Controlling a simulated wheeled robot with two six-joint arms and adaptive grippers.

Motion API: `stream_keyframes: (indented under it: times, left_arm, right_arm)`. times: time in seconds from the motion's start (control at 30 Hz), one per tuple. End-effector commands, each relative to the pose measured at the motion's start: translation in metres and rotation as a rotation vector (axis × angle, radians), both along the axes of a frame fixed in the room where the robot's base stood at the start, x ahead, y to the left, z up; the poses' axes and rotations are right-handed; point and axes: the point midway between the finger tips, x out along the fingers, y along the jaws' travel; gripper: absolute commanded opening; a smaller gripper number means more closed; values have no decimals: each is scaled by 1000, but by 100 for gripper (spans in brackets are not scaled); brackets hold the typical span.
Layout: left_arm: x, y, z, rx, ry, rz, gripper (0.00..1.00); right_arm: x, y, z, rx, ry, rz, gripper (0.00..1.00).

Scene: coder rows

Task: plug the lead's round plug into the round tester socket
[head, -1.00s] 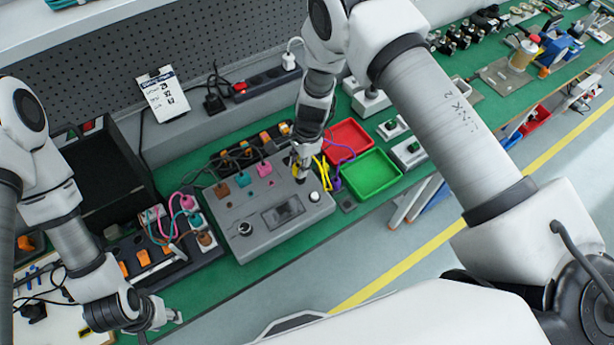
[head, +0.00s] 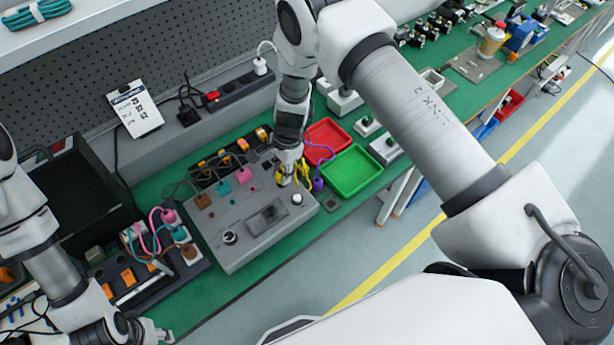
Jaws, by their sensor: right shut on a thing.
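The grey tester (head: 215,228) lies on the green bench with a dark screen and knobs. I cannot tell whether the plug touches the tester, and the round socket is not clearly seen. A purple plug (head: 317,184) with a purple lead lies just right of the gripper. My left gripper (head: 160,336) is at the bottom left, away from the tester; its jaws are unclear.
A red tray (head: 325,137) and a green tray (head: 352,172) stand right of the tester. A dark panel (head: 195,268) with coloured plugs and leads is at its left. A black crate (head: 75,195) stands behind that. A power strip (head: 240,92) runs along the back.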

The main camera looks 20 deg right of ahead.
Motion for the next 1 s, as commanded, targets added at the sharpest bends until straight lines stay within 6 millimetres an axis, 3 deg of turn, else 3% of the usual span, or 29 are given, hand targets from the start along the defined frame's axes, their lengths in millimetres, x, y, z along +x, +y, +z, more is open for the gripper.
stream_keyframes:
  times: [1.0]
  left_arm:
    - [0, 0, -8, 0, 0, 0, 40]
  right_arm:
    - [0, 1, -8, 0, 0, 0, 0]
